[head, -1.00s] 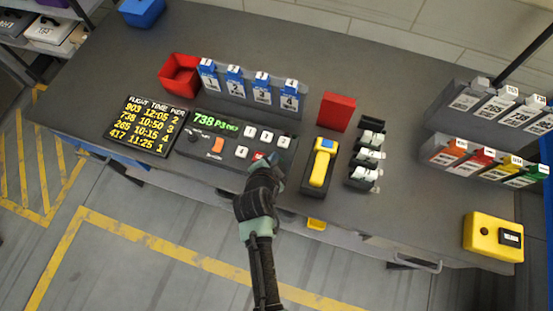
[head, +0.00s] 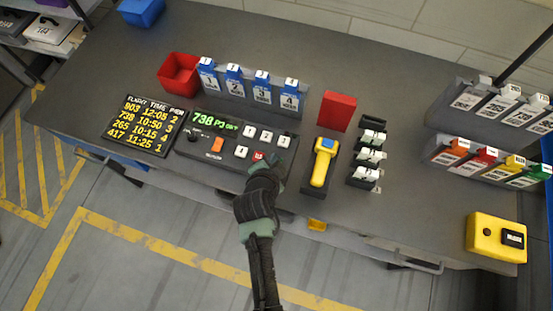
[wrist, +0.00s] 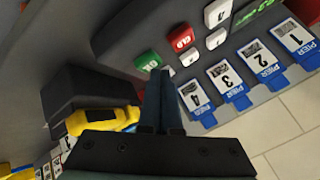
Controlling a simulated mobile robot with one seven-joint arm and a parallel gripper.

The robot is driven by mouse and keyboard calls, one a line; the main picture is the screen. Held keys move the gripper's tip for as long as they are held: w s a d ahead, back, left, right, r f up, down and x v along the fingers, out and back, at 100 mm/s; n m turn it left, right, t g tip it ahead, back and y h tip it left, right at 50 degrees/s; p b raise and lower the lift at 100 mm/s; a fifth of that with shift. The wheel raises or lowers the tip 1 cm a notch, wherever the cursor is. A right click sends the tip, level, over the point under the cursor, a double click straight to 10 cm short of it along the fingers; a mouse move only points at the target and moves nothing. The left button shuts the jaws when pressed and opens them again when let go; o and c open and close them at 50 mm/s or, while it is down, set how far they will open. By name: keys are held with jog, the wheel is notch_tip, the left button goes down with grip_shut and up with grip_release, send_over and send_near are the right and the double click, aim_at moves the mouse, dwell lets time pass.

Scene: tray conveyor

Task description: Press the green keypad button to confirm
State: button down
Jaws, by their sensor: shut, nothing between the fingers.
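The green button (wrist: 148,61) shows in the wrist view at the near corner of the dark keypad console (wrist: 125,35), beside the red CLR button (wrist: 181,37). In the head view my gripper hides the green button; the red button (head: 258,156) shows just left of the fingers. My gripper (head: 277,160) is shut and empty over the right end of the console (head: 205,157). In the wrist view the fingertips (wrist: 161,74) are right beside the green button. I cannot tell whether they touch it. The console display (head: 215,122) reads 738 P3 with more green text.
A yellow scanner (head: 322,165) stands in its dark holder just right of my gripper. Blue-topped pier tags (head: 233,79) line the rack behind the console. A flight board (head: 145,124) lies to the left. A red block (head: 337,111) stands behind the scanner.

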jog(key=shift+f+b, duration=0.4)
jog(key=shift+f, duration=0.05)
jog(key=shift+r, duration=0.15)
dwell(0.5)
jog(key=shift+r+p, duration=0.75)
notch_tip(320, 180, up, 5)
jog(key=p, duration=0.4)
dwell(0.7)
